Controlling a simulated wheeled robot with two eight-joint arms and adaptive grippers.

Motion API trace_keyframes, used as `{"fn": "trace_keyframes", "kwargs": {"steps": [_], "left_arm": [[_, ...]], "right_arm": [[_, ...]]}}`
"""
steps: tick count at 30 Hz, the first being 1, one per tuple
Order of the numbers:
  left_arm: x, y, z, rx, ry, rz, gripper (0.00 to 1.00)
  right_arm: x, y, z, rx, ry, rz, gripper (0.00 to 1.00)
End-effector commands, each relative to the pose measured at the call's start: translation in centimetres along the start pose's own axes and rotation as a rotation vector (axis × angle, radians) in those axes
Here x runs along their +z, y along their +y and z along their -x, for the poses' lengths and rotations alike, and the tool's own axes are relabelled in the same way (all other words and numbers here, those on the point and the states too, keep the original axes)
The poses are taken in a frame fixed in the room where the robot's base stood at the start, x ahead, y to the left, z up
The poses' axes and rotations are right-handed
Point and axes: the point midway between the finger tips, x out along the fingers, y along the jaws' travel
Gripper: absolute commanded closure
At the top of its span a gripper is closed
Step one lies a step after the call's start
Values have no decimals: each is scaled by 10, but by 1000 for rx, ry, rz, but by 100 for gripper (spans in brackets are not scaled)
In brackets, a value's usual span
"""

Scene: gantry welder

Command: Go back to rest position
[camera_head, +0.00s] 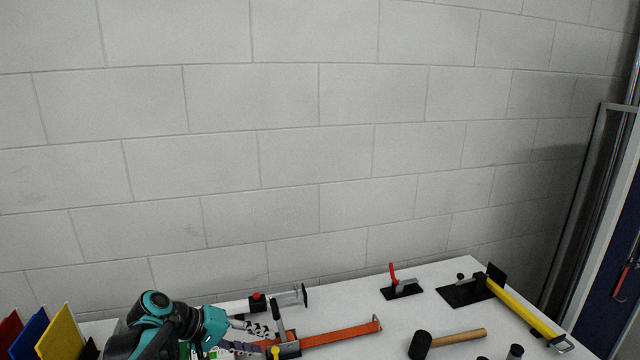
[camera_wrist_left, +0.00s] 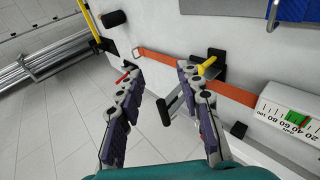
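My left arm, teal and black, comes in low at the left of the head view. Its left gripper (camera_head: 262,338) is over the white table, close to the clamp and the orange strap. In the left wrist view the two fingers of the left gripper (camera_wrist_left: 160,72) stand wide apart with nothing held between them. A metal clamp with a yellow handle (camera_wrist_left: 207,64) shows behind the right finger, which partly hides it. My right gripper is in neither view.
The white table (camera_head: 350,350) holds an orange strap (camera_head: 345,334), a black-headed mallet (camera_head: 455,338), a red-handled toggle clamp (camera_head: 401,288) and a long yellow tool (camera_head: 525,312). Coloured panels (camera_head: 62,335) stand at the left. A block wall (camera_head: 310,150) is behind.

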Motion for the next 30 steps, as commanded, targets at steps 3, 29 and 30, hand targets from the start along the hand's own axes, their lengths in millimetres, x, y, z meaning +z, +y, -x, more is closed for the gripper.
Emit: {"fn": "trace_keyframes", "kwargs": {"steps": [3, 29, 30], "left_arm": [[46, -4, 5, -149, 47, -66, 64], [182, -99, 59, -717, 330, -579, 64], [182, -99, 59, -717, 330, -579, 64]], "right_arm": [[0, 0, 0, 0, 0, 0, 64], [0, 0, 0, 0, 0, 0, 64], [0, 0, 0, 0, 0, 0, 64]]}}
